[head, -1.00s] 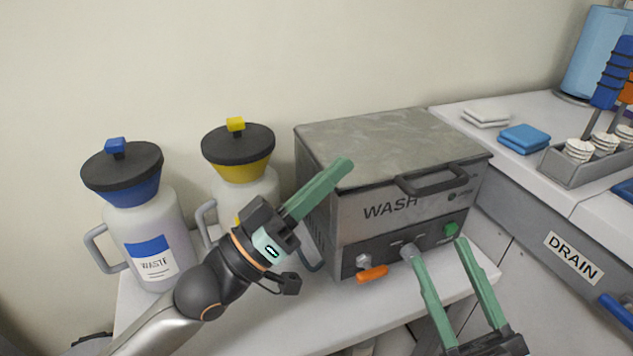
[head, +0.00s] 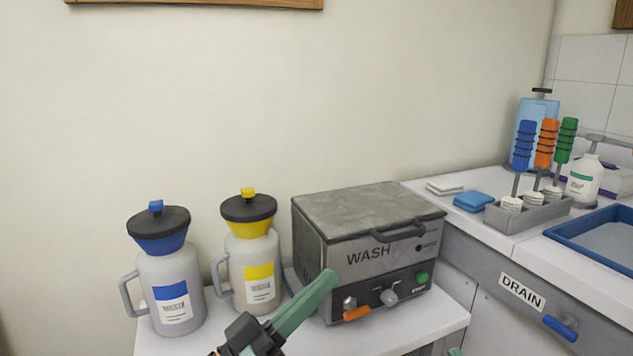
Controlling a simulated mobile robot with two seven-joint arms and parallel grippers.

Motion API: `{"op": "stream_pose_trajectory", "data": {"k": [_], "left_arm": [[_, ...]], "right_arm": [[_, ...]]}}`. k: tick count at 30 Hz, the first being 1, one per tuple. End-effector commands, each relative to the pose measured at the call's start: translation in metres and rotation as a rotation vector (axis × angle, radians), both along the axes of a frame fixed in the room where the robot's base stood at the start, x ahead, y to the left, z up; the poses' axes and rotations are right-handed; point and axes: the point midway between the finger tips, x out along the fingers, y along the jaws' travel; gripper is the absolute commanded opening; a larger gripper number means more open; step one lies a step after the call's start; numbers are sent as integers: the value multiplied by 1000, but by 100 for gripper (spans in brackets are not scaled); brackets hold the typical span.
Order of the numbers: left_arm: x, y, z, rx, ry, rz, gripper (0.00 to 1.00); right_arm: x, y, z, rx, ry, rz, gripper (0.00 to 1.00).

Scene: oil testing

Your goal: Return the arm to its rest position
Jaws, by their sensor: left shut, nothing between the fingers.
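My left gripper (head: 326,281) comes in at the bottom, with its green fingers shut and empty. Its fingertips show in front of the lower left part of the grey WASH box (head: 345,285); I cannot tell whether they touch it. Most of the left arm is below the view. Only a small green fingertip of my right gripper (head: 455,352) shows at the bottom edge, so its jaws cannot be judged.
A blue-topped waste jug (head: 170,285) and a yellow-topped jug (head: 252,260) stand left of the box. On the right counter are folded cloths (head: 474,202), a grey rack (head: 525,215), a blue tray (head: 600,240) and a DRAIN label (head: 522,292).

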Motion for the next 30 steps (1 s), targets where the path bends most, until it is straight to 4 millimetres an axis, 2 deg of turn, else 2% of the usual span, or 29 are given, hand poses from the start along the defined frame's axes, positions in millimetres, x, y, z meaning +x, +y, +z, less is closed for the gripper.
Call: {"op": "stream_pose_trajectory", "data": {"k": [1, 5, 10, 14, 17, 22, 27, 30], "left_arm": [[6, 4, 5, 19, 36, 40, 0], [17, 16, -12, 85, 101, 140, 0], [21, 39, -48, 218, 224, 285, 0], [9, 65, -87, 365, 350, 394, 0], [-14, 88, -121, 499, 455, 461, 0], [-76, 129, -172, 738, 638, 529, 0], [-135, 159, -205, 917, 765, 544, 0], [-154, 168, -214, 972, 800, 544, 0]], "right_arm": [[9, -2, 8, 0, 65, -13, 50], [27, -7, -9, 1, 225, -45, 50], [41, -16, -40, 2, 479, -90, 50], [40, -23, -72, 2, 705, -128, 50], [29, -28, -98, 0, 881, -154, 50], [-5, -33, -137, -1, 1159, -189, 50], [-38, -35, -163, -1, 1347, -210, 50], [-49, -36, -172, -2, 1400, -215, 50]]}}
